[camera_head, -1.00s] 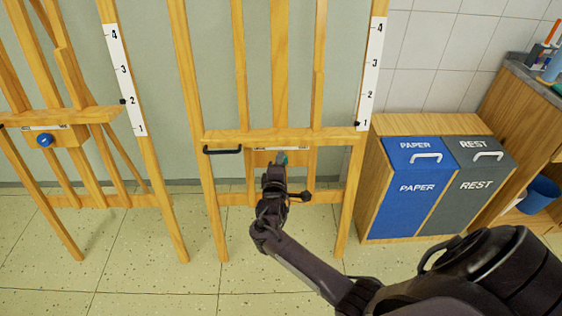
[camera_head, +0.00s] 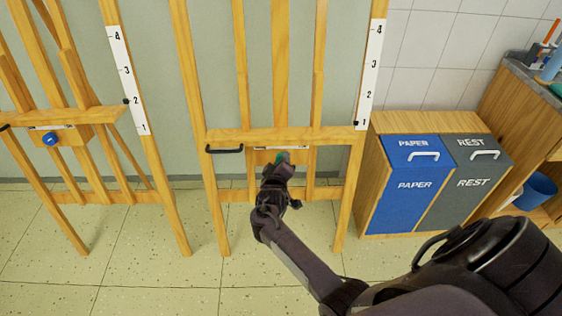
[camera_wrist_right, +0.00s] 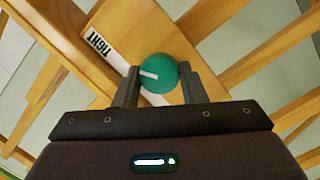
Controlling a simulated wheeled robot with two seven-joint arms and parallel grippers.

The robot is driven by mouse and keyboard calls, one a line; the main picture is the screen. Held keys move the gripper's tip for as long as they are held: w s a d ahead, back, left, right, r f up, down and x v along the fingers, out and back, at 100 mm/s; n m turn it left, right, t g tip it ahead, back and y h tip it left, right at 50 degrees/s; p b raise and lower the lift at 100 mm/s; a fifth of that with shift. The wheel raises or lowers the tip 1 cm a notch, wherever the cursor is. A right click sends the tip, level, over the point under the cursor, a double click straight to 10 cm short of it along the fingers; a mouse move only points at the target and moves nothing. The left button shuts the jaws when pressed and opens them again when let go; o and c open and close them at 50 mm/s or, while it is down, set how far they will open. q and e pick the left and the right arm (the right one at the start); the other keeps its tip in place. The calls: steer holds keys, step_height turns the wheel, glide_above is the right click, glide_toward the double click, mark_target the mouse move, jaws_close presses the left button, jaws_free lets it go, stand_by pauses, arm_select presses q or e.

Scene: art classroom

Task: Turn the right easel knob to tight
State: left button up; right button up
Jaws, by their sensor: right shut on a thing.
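The right easel (camera_head: 270,135) is a wooden frame in the middle of the head view. Its green knob (camera_head: 283,157) shows just past my right gripper (camera_head: 281,166). In the right wrist view the round green knob (camera_wrist_right: 159,73) sits between the two fingers of my right gripper (camera_wrist_right: 160,88), which is shut on it. A white pointer mark on the knob points left in that view, towards the side of a white label (camera_wrist_right: 97,43) reading TIGHT. The rest of the label is hidden behind the knob and fingers. My left gripper is not in view.
A left easel (camera_head: 70,122) with a blue knob (camera_head: 50,139) stands at the left. A blue PAPER bin (camera_head: 409,185) and a grey REST bin (camera_head: 470,175) stand at the right. Floor in front is clear.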

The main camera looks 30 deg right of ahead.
stand_by(0.3)
steer(key=o, duration=1)
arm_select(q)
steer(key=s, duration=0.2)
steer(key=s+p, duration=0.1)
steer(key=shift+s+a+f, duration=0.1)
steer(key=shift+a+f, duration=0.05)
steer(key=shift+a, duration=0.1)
arm_select(e)
steer(key=v, duration=0.8)
steer(key=shift+d, duration=0.15)
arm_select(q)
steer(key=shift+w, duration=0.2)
